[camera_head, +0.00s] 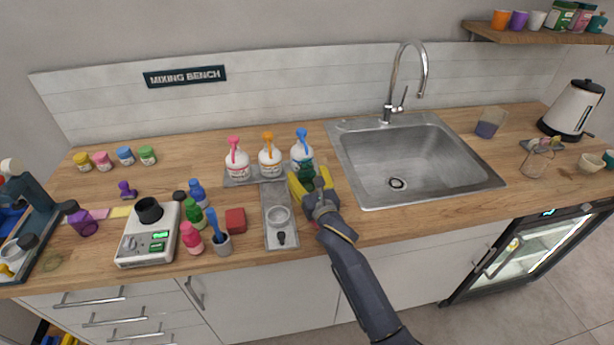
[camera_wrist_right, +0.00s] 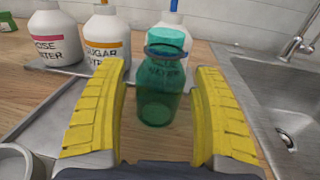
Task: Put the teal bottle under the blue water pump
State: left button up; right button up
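The teal bottle (camera_wrist_right: 160,95) has a light teal cap and a dark ring at its neck. It stands upright, close in front of the white bottle with the blue water pump (camera_head: 302,150). In the head view the teal bottle (camera_head: 307,169) is partly covered by my right gripper (camera_head: 303,183). In the right wrist view the yellow fingers (camera_wrist_right: 160,80) are open on either side of the teal bottle, with a gap on both sides. The teal bottle hides much of the blue-pump bottle (camera_wrist_right: 172,18) there. My left gripper is not in view.
White bottles with a pink pump (camera_head: 237,160) and an orange pump (camera_head: 269,157) stand left of the blue one. A metal tray (camera_head: 279,190) with a cup lies left of my gripper; the sink (camera_head: 440,155) is to the right. A scale (camera_head: 150,240) and small bottles stand further left.

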jog(key=shift+s+r, duration=0.1)
jog(key=shift+s, duration=0.05)
jog(key=v, duration=1.1)
jog(key=shift+s+d, duration=0.2)
jog(key=shift+s, duration=0.15)
